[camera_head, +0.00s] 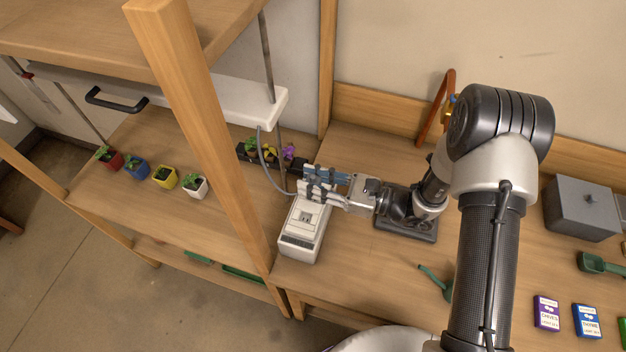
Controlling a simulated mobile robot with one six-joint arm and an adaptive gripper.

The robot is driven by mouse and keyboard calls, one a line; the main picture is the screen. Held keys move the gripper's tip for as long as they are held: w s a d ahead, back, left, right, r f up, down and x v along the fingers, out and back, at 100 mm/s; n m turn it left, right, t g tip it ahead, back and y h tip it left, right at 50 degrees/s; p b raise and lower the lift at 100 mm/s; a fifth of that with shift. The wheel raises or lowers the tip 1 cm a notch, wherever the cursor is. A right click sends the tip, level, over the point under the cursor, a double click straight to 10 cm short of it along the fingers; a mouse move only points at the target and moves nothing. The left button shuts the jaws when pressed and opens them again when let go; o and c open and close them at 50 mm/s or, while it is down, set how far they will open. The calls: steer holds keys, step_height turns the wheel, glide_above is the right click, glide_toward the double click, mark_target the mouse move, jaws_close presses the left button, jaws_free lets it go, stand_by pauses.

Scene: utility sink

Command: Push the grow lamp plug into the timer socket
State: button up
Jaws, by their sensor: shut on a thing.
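The timer (301,240) is a pale box lying on the wooden bench, with a socket (306,217) on its top face. My gripper (312,186) is over the far end of the timer, with its fingers pointing left and shut on the plug. The plug itself is mostly hidden between the fingers. A grey cord (267,178) hangs from the white grow lamp (225,97) and curves down to the fingers. I cannot tell whether the plug touches the timer.
A wooden post (205,130) rises left of the timer. A grey box (581,209), seed packets (546,313) and a green scoop (599,264) lie at the right.

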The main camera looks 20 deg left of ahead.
steer(key=shift+f, duration=0.2)
steer(key=shift+f+b, duration=0.35)
steer(key=shift+b, duration=0.1)
steer(key=shift+f+b, duration=0.7)
steer(key=shift+f, duration=0.25)
steer(key=o, duration=1.1)
steer(key=shift+r, duration=0.1)
steer(key=shift+o, duration=0.2)
steer(key=w+d, duration=0.1)
steer(key=d, duration=1.1)
steer(key=shift+w, duration=0.2)
